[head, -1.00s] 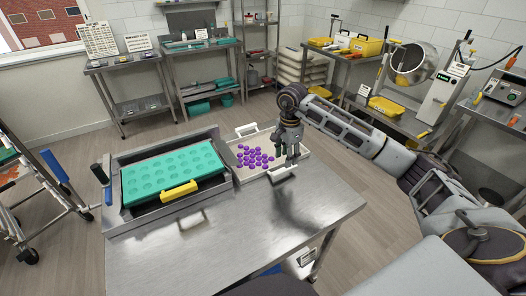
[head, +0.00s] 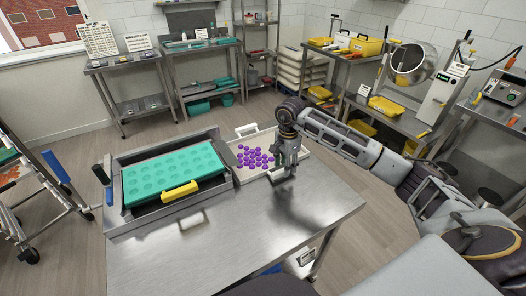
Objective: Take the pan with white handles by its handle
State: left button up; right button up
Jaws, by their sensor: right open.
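The pan with white handles (head: 304,157) lies on the steel table, with several purple gummies (head: 254,158) in it. Its far white handle (head: 246,129) shows clearly. Its near handle is largely hidden behind my right gripper (head: 288,174). My right gripper is open and points down at the pan's near side, by that handle. I cannot tell whether it touches the handle. My left gripper is not in view.
A teal mold (head: 172,171) with a yellow handle (head: 179,190) sits in a metal frame left of the pan. The front of the steel table (head: 240,235) is clear. Shelves and side tables with equipment stand along the walls.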

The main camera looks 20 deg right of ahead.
jog(key=shift+a+f, duration=0.1)
jog(key=shift+f, duration=1.45)
grip_shut()
